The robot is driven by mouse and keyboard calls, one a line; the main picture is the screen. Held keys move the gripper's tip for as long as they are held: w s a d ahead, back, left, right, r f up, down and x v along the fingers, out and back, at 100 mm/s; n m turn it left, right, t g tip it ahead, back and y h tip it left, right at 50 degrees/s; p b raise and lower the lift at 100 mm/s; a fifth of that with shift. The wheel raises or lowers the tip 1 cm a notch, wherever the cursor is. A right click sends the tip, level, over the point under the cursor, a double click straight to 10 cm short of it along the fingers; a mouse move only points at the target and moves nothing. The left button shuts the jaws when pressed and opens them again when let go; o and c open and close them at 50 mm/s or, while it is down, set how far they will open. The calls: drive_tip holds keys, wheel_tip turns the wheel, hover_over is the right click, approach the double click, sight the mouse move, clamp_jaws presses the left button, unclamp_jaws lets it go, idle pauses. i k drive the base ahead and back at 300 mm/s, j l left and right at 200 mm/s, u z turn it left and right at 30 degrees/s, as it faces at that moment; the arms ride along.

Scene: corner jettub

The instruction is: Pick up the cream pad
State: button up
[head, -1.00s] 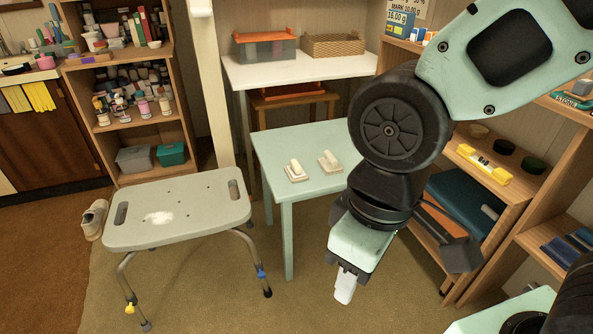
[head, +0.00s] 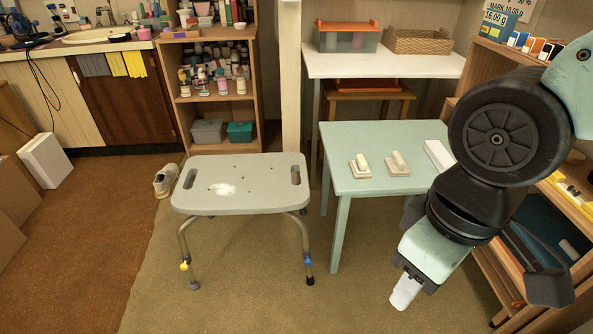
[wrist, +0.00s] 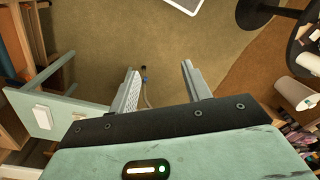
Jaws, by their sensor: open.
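Two small cream pads with raised grips lie side by side on the pale green table, the left one (head: 361,167) and the right one (head: 397,163). I cannot tell which is the cream pad meant. A plain white block (head: 438,154) lies at the table's right edge, partly hidden by my arm. My gripper (head: 405,292) hangs low in front and to the right of the table, apart from the pads. The wrist view shows its two fingers (wrist: 160,82) spread with nothing between them. A whitish block (wrist: 41,113) shows on the table in that view.
The pale green table (head: 345,140) stands before a white table (head: 385,63). A grey bath bench (head: 250,175) with a white patch stands left of it. A wooden shelf (head: 500,300) is close on the right. Carpet in front is clear.

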sight(361, 169)
drive_tip(key=i+j+z, duration=0.55)
drive_tip(key=i, duration=0.2)
drive_tip(key=i+j+z, duration=0.15)
drive_tip(key=j, duration=0.2)
drive_tip(key=i+j+z, duration=0.2)
drive_tip(key=j, duration=0.5)
drive_tip(key=i+j+z, duration=0.1)
drive_tip(key=j, duration=0.25)
